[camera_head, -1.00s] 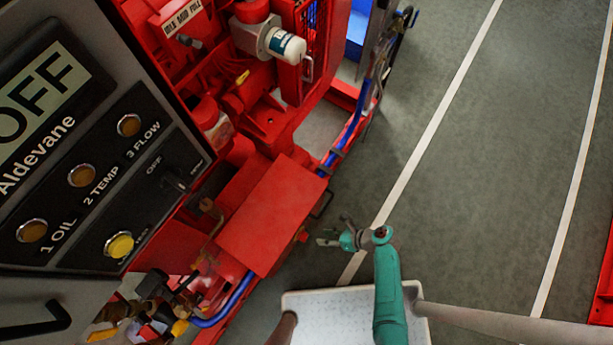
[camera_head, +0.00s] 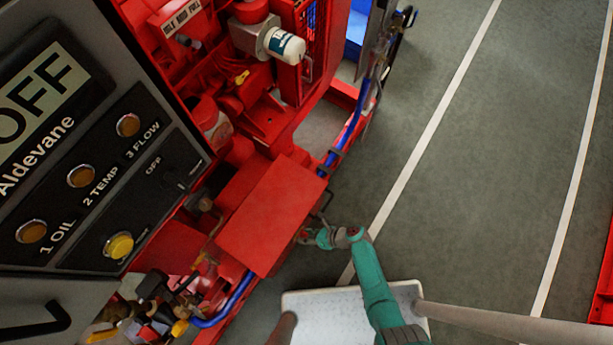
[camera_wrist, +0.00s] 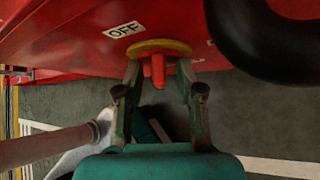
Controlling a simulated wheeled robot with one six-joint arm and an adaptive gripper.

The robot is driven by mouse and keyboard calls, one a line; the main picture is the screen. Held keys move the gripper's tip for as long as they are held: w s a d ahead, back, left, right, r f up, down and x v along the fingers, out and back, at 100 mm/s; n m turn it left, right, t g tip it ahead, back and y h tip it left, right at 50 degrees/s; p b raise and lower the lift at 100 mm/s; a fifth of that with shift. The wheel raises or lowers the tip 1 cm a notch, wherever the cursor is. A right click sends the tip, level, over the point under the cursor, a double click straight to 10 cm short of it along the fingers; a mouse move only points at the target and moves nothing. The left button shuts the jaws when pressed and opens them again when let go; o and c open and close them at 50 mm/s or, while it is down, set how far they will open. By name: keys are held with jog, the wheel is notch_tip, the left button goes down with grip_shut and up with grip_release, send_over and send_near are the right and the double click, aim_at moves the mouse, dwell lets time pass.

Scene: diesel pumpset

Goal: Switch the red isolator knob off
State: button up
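The red isolator knob (camera_wrist: 158,70) sticks out from a yellow round plate (camera_wrist: 158,48) on a red panel in the wrist view. A white OFF label (camera_wrist: 125,30) is beside the plate. My gripper (camera_wrist: 159,70) is open, with one finger on each side of the knob and a visible gap on both sides. The fingertips are close to the yellow plate; I cannot tell whether they touch it. In the head view my gripper (camera_head: 307,236) is at the side of the red box (camera_head: 271,216), and it mostly hides the knob.
A thick black curved handle (camera_wrist: 268,40) is close to the right of the knob in the wrist view. The control panel (camera_head: 100,160) and red pumpset fill the left of the head view. Open grey floor (camera_head: 470,200) lies to the right.

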grip_shut()
jog(key=shift+s+a+n+t+h, duration=0.15)
jog(key=shift+s+n+t+h, duration=0.15)
jog(key=shift+n+t+h, duration=0.4)
jog(key=shift+t+h, duration=0.5)
jog(key=shift+t, duration=0.1)
jog(key=shift+w, duration=0.1)
grip_release()
jog(key=shift+r, duration=0.1)
